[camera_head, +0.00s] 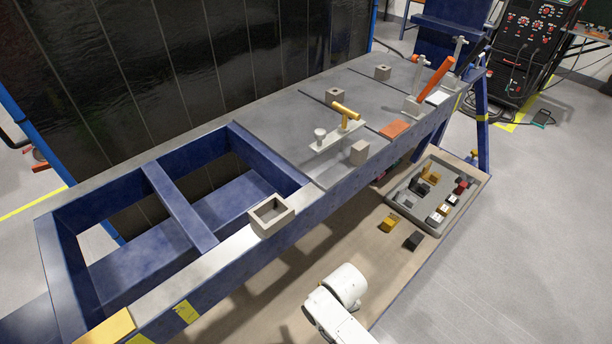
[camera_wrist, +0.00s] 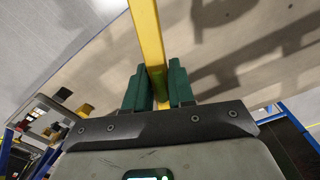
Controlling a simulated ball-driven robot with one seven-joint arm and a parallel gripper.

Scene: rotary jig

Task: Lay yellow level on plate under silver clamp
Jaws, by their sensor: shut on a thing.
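The yellow level (camera_wrist: 147,35) is a long bar with a greenish patch near my fingers. My gripper (camera_wrist: 158,82) is shut on it in the wrist view, with a green finger on each side. The bar runs up out of that picture, so its far end is hidden. In the head view, neither the level nor my fingers show. On the bench there, a grey, silver-looking clamp (camera_head: 459,52) stands upright at the far right end, by a pale plate (camera_head: 438,97). Which clamp is the silver one is not fully clear.
An orange-handled clamp (camera_head: 436,78) and a gold-handled clamp (camera_head: 346,110) stand on the bench (camera_head: 285,135). Several grey blocks and an orange plate (camera_head: 395,128) lie there too. A hollow block (camera_head: 270,215) sits at the front edge. A grey tray (camera_head: 484,180) holds small parts below.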

